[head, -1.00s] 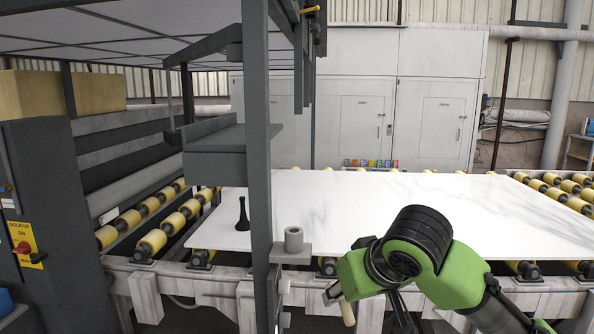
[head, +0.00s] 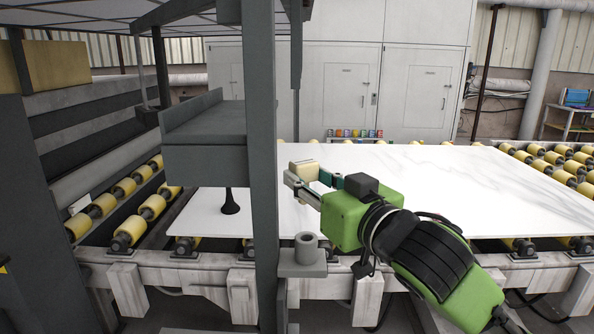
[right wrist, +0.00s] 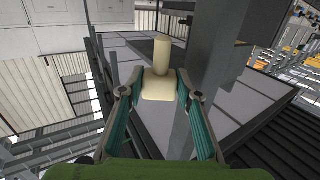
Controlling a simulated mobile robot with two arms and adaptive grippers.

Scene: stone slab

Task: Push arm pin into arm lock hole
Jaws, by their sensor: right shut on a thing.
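My right gripper (head: 306,176) is shut on the beige arm pin (head: 303,166), whose block end shows between the fingers. In the right wrist view the pin shows as a block (right wrist: 160,86) with a round peg (right wrist: 162,52) pointing away from the fingers. The arm lock hole is probably the open top of the grey cylinder (head: 306,248) on a small bracket beside the grey post. In the head view the gripper is above this cylinder, with the pin apart from it. My left gripper is not in view.
A tall grey post (head: 264,180) stands just left of the gripper. A white marble slab (head: 440,195) lies on yellow rollers behind. A grey box-like arm (head: 205,150) with a black suction cup (head: 230,202) hangs left of the post.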

